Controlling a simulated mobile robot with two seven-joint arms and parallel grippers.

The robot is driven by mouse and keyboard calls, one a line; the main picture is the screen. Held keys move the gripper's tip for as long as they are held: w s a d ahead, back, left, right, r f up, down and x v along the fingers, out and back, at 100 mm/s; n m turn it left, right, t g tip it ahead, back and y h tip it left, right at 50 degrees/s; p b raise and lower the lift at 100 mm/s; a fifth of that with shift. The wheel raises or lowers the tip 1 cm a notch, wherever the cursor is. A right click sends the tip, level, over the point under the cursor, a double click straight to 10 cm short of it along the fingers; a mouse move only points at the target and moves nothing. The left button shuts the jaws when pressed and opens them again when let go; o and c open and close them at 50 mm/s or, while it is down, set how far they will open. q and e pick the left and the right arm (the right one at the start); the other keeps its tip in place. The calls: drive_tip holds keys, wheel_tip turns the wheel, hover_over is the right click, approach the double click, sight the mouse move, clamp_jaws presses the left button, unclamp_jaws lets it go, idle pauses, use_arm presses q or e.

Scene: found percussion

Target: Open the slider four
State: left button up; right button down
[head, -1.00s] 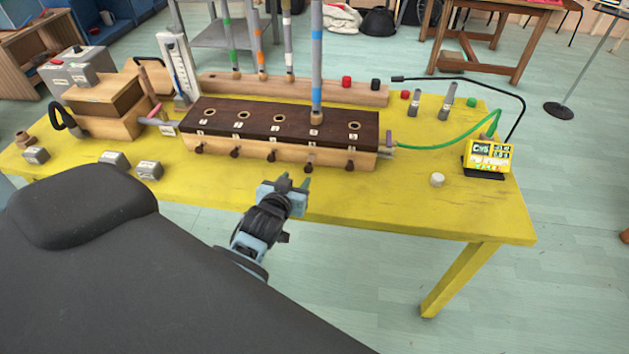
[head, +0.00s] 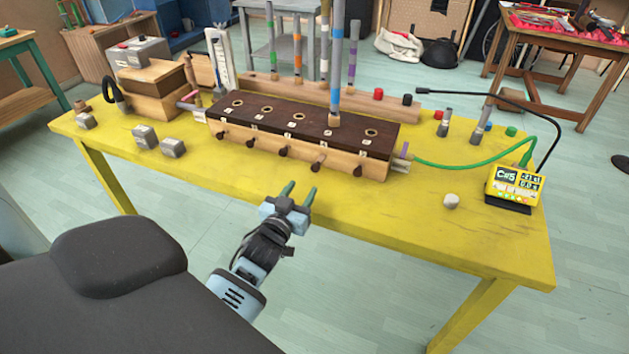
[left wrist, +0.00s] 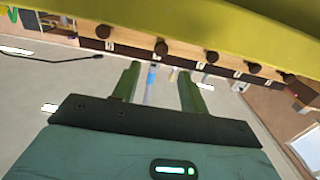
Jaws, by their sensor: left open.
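A long wooden wind chest (head: 300,140) with a dark top stands on the yellow table. A row of dark slider knobs sticks out of its front. The fourth knob from the left (head: 317,165) is below a tall blue-banded pipe (head: 336,70) standing in the fourth hole. The number tags are too small to read surely. My left gripper (head: 300,190) is open and empty, in front of the chest and apart from the knobs. Its green fingers also show in the left wrist view (left wrist: 158,80), where the chest appears upside down with several knobs (left wrist: 211,57). My right gripper is not in view.
A yellow tuner (head: 514,188) stands at the table's right with a green cable. A whitish knob-like piece (head: 451,201) lies before it. Grey weights (head: 145,137) lie at the left. More pipes stand in a rack (head: 290,85) behind the chest. The front strip of table is clear.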

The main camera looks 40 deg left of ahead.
sight(314, 169)
use_arm(q)
drive_tip(key=shift+w+a, duration=0.2)
drive_tip(key=shift+w, duration=0.25)
drive_tip(key=shift+x, duration=3.45)
clamp_jaws()
